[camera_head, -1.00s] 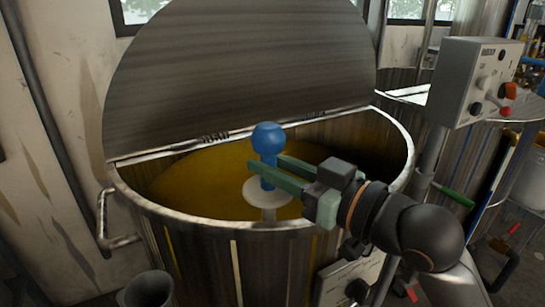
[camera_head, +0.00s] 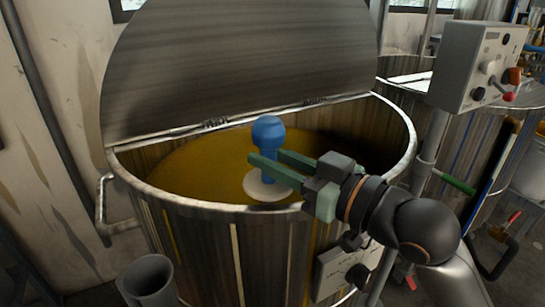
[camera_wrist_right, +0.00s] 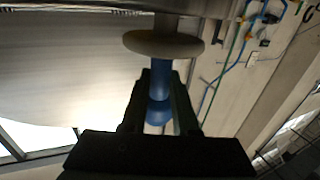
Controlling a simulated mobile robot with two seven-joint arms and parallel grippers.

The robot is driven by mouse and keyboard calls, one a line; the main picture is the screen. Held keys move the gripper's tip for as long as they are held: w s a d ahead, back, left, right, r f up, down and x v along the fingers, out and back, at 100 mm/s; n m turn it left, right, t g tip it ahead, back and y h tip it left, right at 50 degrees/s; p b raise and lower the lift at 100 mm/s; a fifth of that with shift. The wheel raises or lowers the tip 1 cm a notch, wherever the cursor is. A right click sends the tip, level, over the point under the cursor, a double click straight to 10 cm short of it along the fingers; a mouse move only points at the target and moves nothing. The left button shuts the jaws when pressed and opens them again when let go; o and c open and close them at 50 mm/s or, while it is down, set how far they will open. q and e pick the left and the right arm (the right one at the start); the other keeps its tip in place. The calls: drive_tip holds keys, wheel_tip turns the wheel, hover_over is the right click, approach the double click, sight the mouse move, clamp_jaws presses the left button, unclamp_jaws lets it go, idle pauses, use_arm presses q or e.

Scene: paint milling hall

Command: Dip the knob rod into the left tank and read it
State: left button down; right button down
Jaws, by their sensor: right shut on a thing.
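The knob rod has a blue knob (camera_head: 268,131), a blue grip and a pale disc (camera_head: 258,189). It stands upright inside the near rim of the left tank (camera_head: 190,230), which holds yellow-brown paint (camera_head: 195,175). My right gripper (camera_head: 268,165) is shut on the blue grip between knob and disc. The rod below the disc is hidden in the head view, so its depth in the paint cannot be told. In the right wrist view the fingers clasp the blue grip (camera_wrist_right: 160,85), with the disc (camera_wrist_right: 163,45) beyond them. My left gripper is out of view.
The tank's large lid (camera_head: 240,65) stands raised behind the opening. A grey control box (camera_head: 470,65) with knobs is at the right, near a second tank (camera_head: 475,150). A grey cup (camera_head: 148,278) stands at front left. A lower box (camera_head: 335,270) is on the tank's front.

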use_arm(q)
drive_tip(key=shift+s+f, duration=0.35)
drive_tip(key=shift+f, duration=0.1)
use_arm(e)
drive_tip(key=shift+f, duration=0.45)
use_arm(q)
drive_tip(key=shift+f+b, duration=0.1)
drive_tip(key=shift+b, duration=0.2)
use_arm(e)
drive_tip(key=shift+f, duration=0.25)
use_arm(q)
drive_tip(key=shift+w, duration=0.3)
use_arm(e)
drive_tip(key=shift+f, duration=0.35)
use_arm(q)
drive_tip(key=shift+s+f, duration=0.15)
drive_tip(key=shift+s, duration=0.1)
use_arm(e)
drive_tip(key=shift+f, duration=0.1)
